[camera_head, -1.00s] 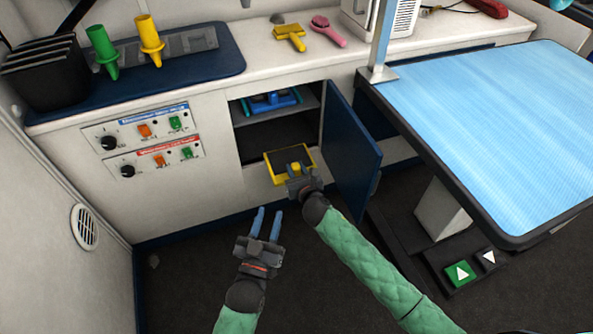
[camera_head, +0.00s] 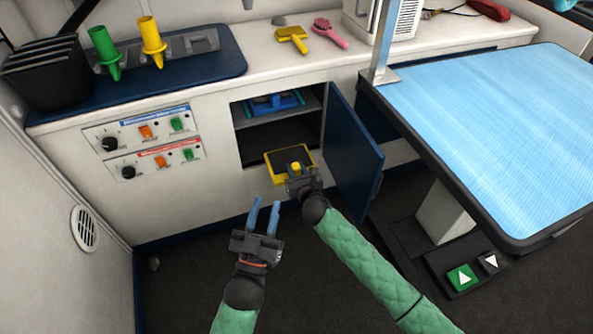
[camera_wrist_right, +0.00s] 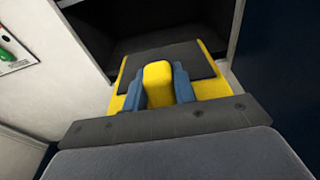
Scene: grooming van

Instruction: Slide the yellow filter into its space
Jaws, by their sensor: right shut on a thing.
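The yellow filter (camera_head: 272,159) has a yellow frame, a dark panel and a yellow grip block. My right gripper (camera_head: 296,171) is shut on that block and holds the filter at the mouth of the open cabinet. In the right wrist view, the blue fingers press both sides of the yellow block (camera_wrist_right: 158,84), with the filter's dark panel (camera_wrist_right: 196,62) beyond it. The cabinet's lower compartment (camera_head: 272,138) looks dark and empty. A blue filter (camera_head: 276,104) is in the upper compartment, above the shelf. My left gripper (camera_head: 263,217) is open and empty, lower left of the filter.
The blue cabinet door (camera_head: 353,155) stands open just right of my right gripper. The blue-topped table (camera_head: 490,120) is farther right. Control panels (camera_head: 145,144) are on the cabinet front at left. Floor around my left gripper is clear.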

